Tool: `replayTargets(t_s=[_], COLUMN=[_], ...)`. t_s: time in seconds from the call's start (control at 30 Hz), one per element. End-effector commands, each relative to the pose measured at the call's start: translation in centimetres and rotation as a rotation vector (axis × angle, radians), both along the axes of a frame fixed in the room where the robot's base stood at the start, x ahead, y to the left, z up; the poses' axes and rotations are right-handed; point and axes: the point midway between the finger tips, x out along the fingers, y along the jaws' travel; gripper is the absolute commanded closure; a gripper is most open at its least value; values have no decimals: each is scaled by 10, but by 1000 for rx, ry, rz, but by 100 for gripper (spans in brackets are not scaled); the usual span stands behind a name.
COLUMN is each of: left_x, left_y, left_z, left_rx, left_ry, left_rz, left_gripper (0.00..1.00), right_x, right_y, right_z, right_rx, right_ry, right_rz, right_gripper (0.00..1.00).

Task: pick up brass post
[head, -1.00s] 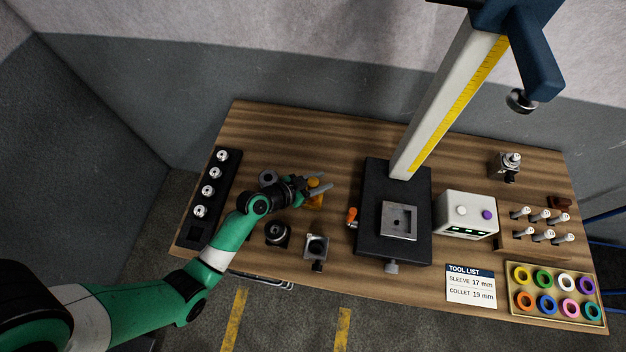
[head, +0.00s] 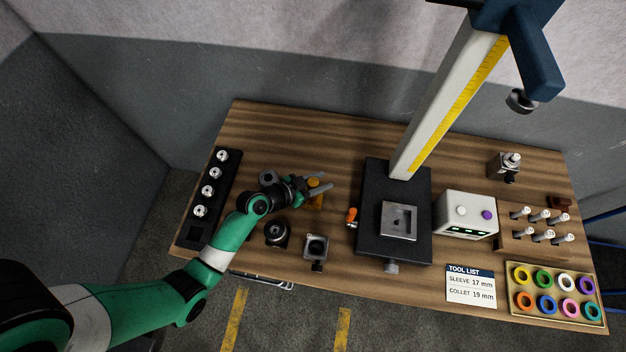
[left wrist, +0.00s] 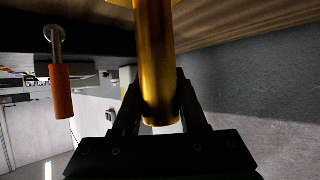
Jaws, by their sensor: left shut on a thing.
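The brass post (head: 313,183) stands on the left half of the wooden table, between the fingers of my left gripper (head: 318,184). In the left wrist view the post (left wrist: 155,65) is a smooth golden cylinder, and the gripper (left wrist: 160,110) has a finger on each side of it. The left gripper is shut on the post. A wider brass part shows at the post's far end by the table surface. My right gripper is not in view.
A black press base (head: 372,235) with a tall column stands right of the post. An orange-handled lever (head: 351,215) sticks out from its left side. A dark round fixture (head: 277,233) and a grey block (head: 316,247) stand nearer the front edge. A black rack (head: 225,193) is at left.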

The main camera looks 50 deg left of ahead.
Motion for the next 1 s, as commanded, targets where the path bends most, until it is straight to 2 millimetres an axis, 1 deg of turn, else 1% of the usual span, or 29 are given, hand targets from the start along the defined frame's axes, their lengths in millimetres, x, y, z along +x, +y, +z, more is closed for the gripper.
replayTargets(t_s=[0.3, 0.33, 0.67, 0.87, 1.0], left_x=[0, 2, 2, 2, 1], left_y=[0, 1, 1, 1, -1], left_z=[0, 4, 7, 22, 40], left_rx=[0, 1, 1, 1, 2], left_ry=[0, -10, -9, -12, -12], left_rz=[0, 2, 1, 2, 0], left_gripper=[100, 100, 100, 100, 100], right_x=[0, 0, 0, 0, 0], right_y=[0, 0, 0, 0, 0], right_z=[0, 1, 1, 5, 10], right_rx=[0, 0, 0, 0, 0], right_ry=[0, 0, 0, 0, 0], right_rz=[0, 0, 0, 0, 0], right_gripper=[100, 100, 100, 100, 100])
